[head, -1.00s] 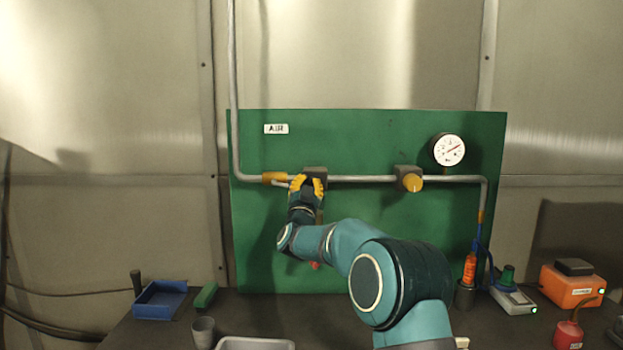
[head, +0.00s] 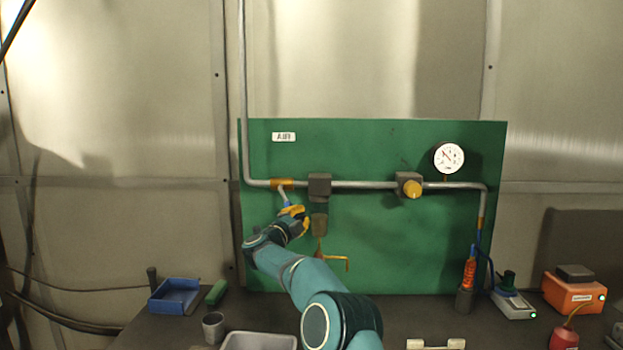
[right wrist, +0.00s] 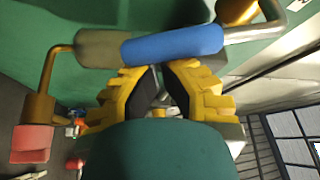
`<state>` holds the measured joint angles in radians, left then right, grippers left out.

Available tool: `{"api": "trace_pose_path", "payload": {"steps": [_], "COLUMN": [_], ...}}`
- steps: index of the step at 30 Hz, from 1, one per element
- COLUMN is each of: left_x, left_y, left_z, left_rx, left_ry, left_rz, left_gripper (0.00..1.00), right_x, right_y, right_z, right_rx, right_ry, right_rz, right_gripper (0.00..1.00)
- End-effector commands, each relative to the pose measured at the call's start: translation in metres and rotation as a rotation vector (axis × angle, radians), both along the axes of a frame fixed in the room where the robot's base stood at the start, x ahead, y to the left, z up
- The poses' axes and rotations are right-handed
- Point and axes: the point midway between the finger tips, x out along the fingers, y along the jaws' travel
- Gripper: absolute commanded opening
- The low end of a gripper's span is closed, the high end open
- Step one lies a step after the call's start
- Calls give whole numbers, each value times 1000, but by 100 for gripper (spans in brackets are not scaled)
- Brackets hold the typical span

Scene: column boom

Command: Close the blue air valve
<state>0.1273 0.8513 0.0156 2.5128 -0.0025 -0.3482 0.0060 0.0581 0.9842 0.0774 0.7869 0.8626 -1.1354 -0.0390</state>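The blue handle sleeve (right wrist: 172,45) of the air valve lies across the top of the right wrist view, next to a grey-brown block (right wrist: 100,48). My right gripper (right wrist: 157,70) has its yellow fingertips close together at the lower edge of the sleeve, not around it; whether they touch it I cannot tell. In the head view my right gripper (head: 296,217) is left of the grey valve block (head: 319,187) and just below the pipe (head: 360,185), hiding most of the handle. The AIR label (head: 284,137) is above. My left gripper is not in view.
The green panel (head: 390,240) carries a yellow knob (head: 412,189) and a gauge (head: 449,158) on the right. A brass elbow (head: 335,262) hangs below. On the bench are a blue bin (head: 175,296), a grey cup (head: 213,327) and an orange box (head: 573,292).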

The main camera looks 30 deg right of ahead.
Motion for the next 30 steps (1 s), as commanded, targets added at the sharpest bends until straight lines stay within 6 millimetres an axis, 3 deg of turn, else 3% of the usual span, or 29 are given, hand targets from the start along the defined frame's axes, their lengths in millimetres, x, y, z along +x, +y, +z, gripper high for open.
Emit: {"api": "trace_pose_path", "payload": {"steps": [15,30], "left_x": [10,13], "left_y": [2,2], "left_z": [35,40], "left_rx": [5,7], "left_ry": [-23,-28], "left_rz": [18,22], "left_gripper": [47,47], "right_x": [16,19], "right_y": [26,31], "right_z": [-14,-17], "right_rx": [291,346], "right_ry": [-178,-213], "right_rz": [2,2], "right_gripper": [0,0]}}
